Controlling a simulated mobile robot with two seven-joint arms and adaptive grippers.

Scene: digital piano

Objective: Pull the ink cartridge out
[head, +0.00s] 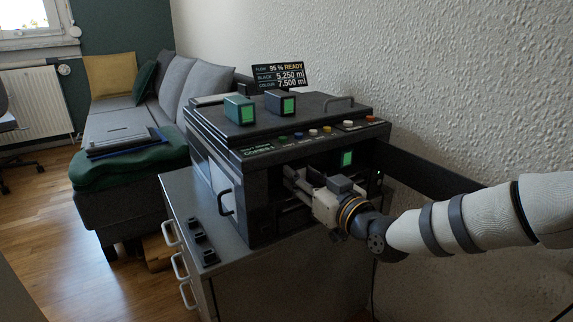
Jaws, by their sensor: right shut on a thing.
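The black ink printer (262,205) stands on a grey cabinet, with an open bay in its front. My right gripper (292,180) comes in from the right, with its fingers reaching into the left part of this bay. It is shut on the ink cartridge, which is dark and mostly hidden by the fingers and the bay's shadow, so I cannot tell how far it sits in its slot. Another cartridge with a green face (346,158) shows in the bay to the right. My left gripper is not in view.
Two green-faced cartridges (239,110) (287,103) stand on the printer's lid, before a display sign (278,76). A black holder (202,242) lies on the cabinet's left top (184,200). A textured wall is close behind; a sofa (150,100) is at left.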

